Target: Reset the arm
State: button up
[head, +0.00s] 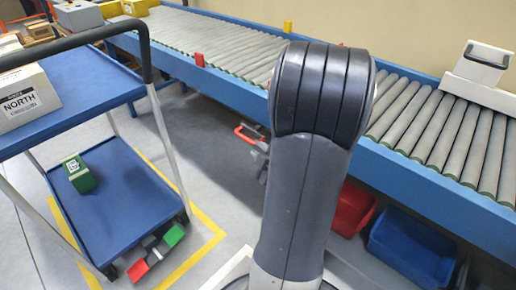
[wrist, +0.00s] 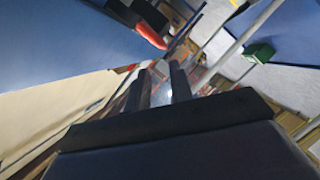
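My arm stands upright in the middle of the head view and hides part of the conveyor; my gripper does not show clearly there. In the wrist view my gripper (wrist: 161,76) shows as two dark fingers with a clear gap between them. The gripper is open, and I see nothing held in the gap. The wrist view is tilted, with blue surfaces along its upper edge.
A blue roller conveyor (head: 225,85) runs behind my arm, with a white box (head: 480,68) at right. A blue cart (head: 120,195) at left carries a NORTH box (head: 25,98) and a green box (head: 78,174). Red (head: 352,210) and blue (head: 410,248) bins sit under the conveyor.

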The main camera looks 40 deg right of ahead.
aim_at(244, 139)
jog(key=b+x, duration=0.2)
jog(key=x, duration=0.9)
jog(key=shift+f+b, duration=0.15)
jog(key=shift+b, duration=0.15)
jog(key=shift+s+f, duration=0.1)
jog(key=shift+f, duration=0.4)
jog(key=shift+a, duration=0.15)
